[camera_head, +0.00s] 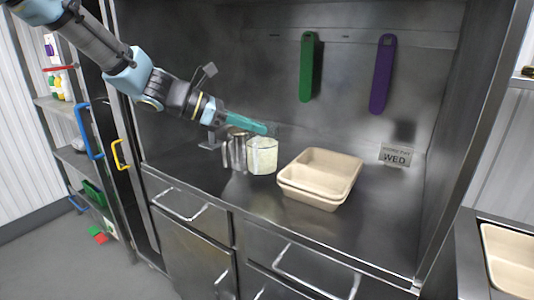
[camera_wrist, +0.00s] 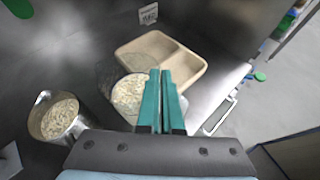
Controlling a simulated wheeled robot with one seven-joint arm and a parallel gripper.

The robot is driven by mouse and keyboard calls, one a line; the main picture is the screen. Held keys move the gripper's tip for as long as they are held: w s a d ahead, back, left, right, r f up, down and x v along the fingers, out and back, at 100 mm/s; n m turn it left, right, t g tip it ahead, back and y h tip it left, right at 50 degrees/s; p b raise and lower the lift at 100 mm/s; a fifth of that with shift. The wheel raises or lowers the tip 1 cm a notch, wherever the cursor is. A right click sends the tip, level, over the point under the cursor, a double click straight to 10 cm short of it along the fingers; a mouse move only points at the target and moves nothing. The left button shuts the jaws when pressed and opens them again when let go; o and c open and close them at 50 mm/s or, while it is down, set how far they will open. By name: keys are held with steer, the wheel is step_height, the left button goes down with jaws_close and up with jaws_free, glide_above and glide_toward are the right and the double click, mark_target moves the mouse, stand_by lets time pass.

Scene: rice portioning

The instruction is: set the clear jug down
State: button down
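The clear jug (camera_head: 262,158) holds pale rice and is upright low over the counter, between the metal jug and the tray. I cannot tell for sure whether its base touches the counter. In the wrist view the clear jug (camera_wrist: 128,98) is right behind and left of my fingertips. My gripper (camera_head: 264,128) reaches in from the left at the top of the clear jug. Its teal fingers (camera_wrist: 160,78) are close together with a thin gap, seemingly shut on the jug's upper edge or handle. The exact contact is hidden.
A metal jug (camera_head: 236,152) stands close on the left; it shows rice inside in the wrist view (camera_wrist: 60,117). A beige two-compartment tray (camera_head: 312,197) is to the right. A "WED" sign (camera_head: 396,155) stands at the back. Counter at the far right and front is bare.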

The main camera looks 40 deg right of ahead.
step_height(320, 180, down, 6)
steer(key=shift+r, duration=0.1)
steer(key=c, duration=1.1)
jaws_free()
steer(key=b+v, duration=0.2)
steer(key=v, duration=1)
steer(key=w+a+f+m+t+y, duration=0.1)
steer(key=a+f+m+t+y, duration=0.15)
steer(key=a+f, duration=0.35)
steer(key=a+f+m+t+y, duration=0.1)
steer(key=a+f+m+y, duration=0.15)
steer(key=a, duration=0.55)
steer(key=a+f+m+t+y, duration=0.1)
steer(key=a+m+y, duration=0.1)
steer(key=a, duration=0.5)
steer(key=a+f+m+t+y, duration=0.2)
steer(key=a+m, duration=0.1)
steer(key=a, duration=0.5)
steer(key=a+f+m+t+y, duration=0.1)
steer(key=a+m+y, duration=0.1)
steer(key=a, duration=0.6)
steer(key=shift+w+f+m+t, duration=0.1)
steer(key=shift+f+m+t, duration=0.15)
steer(key=shift+m, duration=0.05)
steer(key=shift+d, duration=0.1)
